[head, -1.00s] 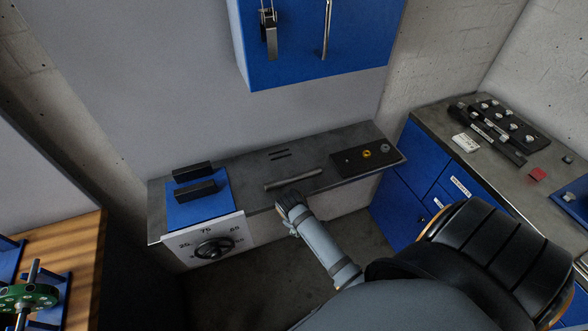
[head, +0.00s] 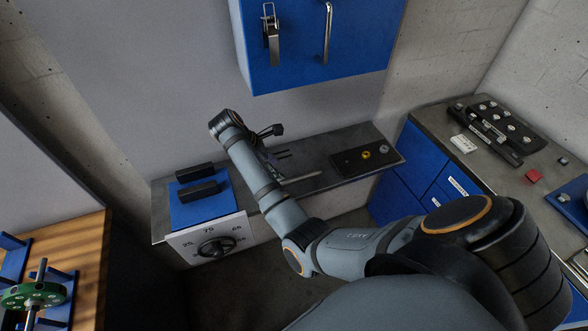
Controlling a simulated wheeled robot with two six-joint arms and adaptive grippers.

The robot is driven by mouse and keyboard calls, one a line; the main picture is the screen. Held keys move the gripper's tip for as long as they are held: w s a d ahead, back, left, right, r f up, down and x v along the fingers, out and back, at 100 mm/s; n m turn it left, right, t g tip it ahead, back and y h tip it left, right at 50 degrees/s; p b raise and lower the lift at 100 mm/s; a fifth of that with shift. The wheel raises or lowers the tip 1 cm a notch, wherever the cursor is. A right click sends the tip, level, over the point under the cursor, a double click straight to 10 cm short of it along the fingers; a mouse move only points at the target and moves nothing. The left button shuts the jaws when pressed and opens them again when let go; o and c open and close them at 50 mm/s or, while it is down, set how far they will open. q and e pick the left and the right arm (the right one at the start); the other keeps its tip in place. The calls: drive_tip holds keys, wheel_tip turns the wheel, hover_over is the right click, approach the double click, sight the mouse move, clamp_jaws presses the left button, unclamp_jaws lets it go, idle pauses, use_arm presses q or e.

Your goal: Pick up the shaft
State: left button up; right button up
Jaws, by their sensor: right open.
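The shaft (head: 303,178) is a grey metal rod lying on the grey bench top (head: 328,143) in the head view. Its right end shows; its left part is hidden behind my right forearm. My right gripper (head: 277,131) is dark and open, near the back of the bench. It appears above and to the left of the shaft's visible end, apart from it. My left gripper is not in view.
A blue pad (head: 180,215) with two black blocks and a dial (head: 216,249) are at the bench's left. A black tray (head: 345,160) with small rings is at its right. A blue cabinet (head: 300,60) hangs above. A green rotor (head: 32,295) stands at lower left.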

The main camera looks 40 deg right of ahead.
sight(292, 178)
drive_tip(key=shift+w+a+r+n, duration=0.15)
drive_tip(key=shift+w+r+n, duration=0.25)
drive_tip(key=shift+w+r, duration=0.1)
drive_tip(key=b+x, duration=0.1)
drive_tip(key=x, duration=0.1)
drive_tip(key=b+x, duration=0.2)
drive_tip(key=shift+s+f, duration=0.25)
drive_tip(key=shift+f, duration=0.05)
drive_tip(key=shift+d+f, duration=0.3)
drive_tip(key=shift+d, duration=0.05)
drive_tip(key=shift+s+d+f, duration=0.1)
drive_tip(key=shift+d+f, duration=0.1)
drive_tip(key=shift+d, duration=0.1)
drive_tip(key=x, duration=0.2)
drive_tip(key=p+x, duration=0.1)
drive_tip(key=x, duration=0.1)
drive_tip(key=shift+s+d+r, duration=0.15)
drive_tip(key=shift+s, duration=0.1)
drive_tip(key=shift+d+f, duration=0.15)
drive_tip(key=shift+f, duration=0.2)
drive_tip(key=c, duration=0.4)
clamp_jaws()
drive_tip(key=shift+r, duration=0.15)
